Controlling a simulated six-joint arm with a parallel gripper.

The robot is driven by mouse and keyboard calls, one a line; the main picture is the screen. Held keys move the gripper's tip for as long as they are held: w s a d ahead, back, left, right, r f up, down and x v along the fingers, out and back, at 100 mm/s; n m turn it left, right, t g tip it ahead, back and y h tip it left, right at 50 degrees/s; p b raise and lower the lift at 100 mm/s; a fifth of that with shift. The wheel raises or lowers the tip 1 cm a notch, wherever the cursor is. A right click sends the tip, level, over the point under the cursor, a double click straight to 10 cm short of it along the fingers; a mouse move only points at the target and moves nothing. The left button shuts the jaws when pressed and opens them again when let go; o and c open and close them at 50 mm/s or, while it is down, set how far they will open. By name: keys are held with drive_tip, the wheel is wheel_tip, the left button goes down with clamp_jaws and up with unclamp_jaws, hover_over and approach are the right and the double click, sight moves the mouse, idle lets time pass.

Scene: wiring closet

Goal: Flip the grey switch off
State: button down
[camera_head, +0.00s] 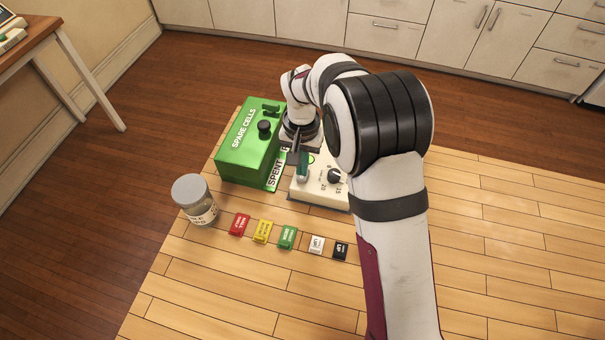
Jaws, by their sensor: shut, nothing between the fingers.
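My gripper (298,155) points down over the white box (318,188) on the wooden table. Its fingers are shut with nothing between them. The white box has a black knob (335,175) with printed numbers around it. A dark green upright piece (303,167) shows at the fingertips over the box's left part; I cannot tell whether the fingers touch it. I cannot make out a grey switch; my gripper and arm hide part of the box.
A green "SPARE CELLS" box (245,150) with a black knob stands left of my gripper. A grey-lidded jar (195,199) stands at the left table edge. Several small coloured labelled blocks, including a red one (240,224), lie in front. The table's front is clear.

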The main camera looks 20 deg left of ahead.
drive_tip(key=shift+f, duration=0.95)
idle(0.5)
drive_tip(key=shift+r, duration=3.55)
drive_tip(key=s+d+r+m+y, duration=0.1)
drive_tip(key=s+d+r+m, duration=0.1)
drive_tip(key=s+d+r, duration=0.45)
drive_tip(key=s+d+r+m, duration=0.2)
drive_tip(key=s+d+r, duration=0.2)
drive_tip(key=s+d, duration=0.5)
drive_tip(key=s+d+f+m, duration=0.1)
drive_tip(key=s+d+f, duration=0.1)
drive_tip(key=s, duration=0.9)
drive_tip(key=shift+s+d+f+m+y, duration=0.15)
drive_tip(key=shift+s+d+m+y, duration=0.2)
drive_tip(key=shift+d, duration=0.2)
drive_tip(key=shift+w, duration=0.1)
